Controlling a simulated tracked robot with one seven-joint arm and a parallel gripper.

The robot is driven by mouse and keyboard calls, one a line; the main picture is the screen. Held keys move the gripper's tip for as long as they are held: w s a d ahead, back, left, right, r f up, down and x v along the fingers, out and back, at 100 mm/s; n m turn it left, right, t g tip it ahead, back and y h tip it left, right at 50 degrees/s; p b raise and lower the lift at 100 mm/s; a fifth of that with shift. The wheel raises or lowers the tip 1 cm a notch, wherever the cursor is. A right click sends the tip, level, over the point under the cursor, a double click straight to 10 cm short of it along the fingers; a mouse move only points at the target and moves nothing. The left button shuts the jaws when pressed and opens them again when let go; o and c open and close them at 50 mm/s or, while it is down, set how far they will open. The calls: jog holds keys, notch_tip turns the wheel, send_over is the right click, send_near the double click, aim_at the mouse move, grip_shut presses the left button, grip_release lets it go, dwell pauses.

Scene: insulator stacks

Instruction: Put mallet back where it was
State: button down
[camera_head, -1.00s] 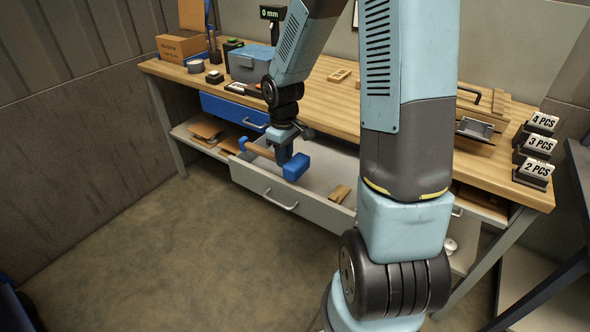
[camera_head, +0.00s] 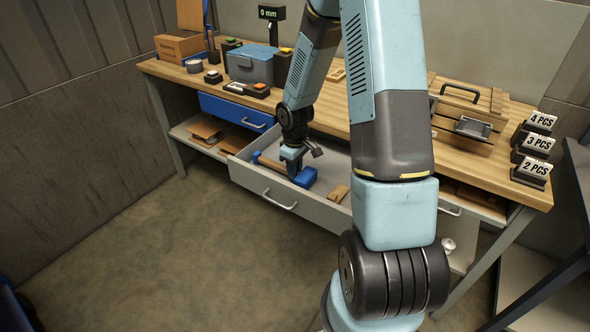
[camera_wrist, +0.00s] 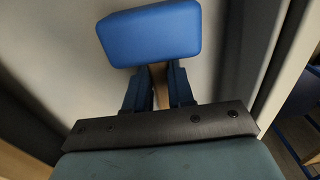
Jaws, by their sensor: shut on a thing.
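The mallet has a blue head (camera_head: 305,177) and a wooden handle (camera_head: 268,162). It is at the open grey drawer (camera_head: 262,188), low inside the drawer's outline; I cannot tell whether it touches the drawer floor. My gripper (camera_head: 291,160) is shut on the mallet's handle close to the head. In the wrist view the blue head (camera_wrist: 150,33) lies just beyond my gripper (camera_wrist: 158,90), and a short piece of the handle shows between the fingers. The rest of the handle is hidden there.
A small wooden piece (camera_head: 338,193) lies in the drawer to the right of the mallet. A blue drawer (camera_head: 237,110) is on the left. The workbench (camera_head: 180,72) holds a blue-lidded box (camera_head: 252,63), a wooden toolbox (camera_head: 468,108) and label stands (camera_head: 533,147).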

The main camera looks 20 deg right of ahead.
jog(key=c, duration=1)
grip_release()
jog(key=s+r+m+t, duration=0.1)
jog(key=s+r, duration=0.2)
jog(key=r, duration=0.6)
jog(key=s+a+r+m+t+h, duration=0.1)
jog(key=s+r, duration=0.2)
jog(key=r, duration=0.7)
jog(key=s+r+m+t, duration=0.1)
jog(key=s+r, duration=0.3)
jog(key=r, duration=0.5)
jog(key=shift+s+a+r+m+t+y, duration=0.15)
jog(key=shift+s+a+r+m+t, duration=0.4)
jog(key=shift+s+r, duration=1.4)
jog(key=shift+s+r+m+t+y, duration=0.25)
jog(key=shift+s+r+m, duration=0.7)
jog(key=shift+s, duration=1.95)
jog(key=shift+s+a+r+m+t+y, duration=0.1)
jog(key=shift+s+a+r+m+t, duration=0.35)
jog(key=shift+s+r, duration=1.55)
jog(key=shift+s+d+f, duration=0.15)
jog(key=shift+s+f, duration=0.3)
jog(key=shift+f, duration=0.05)
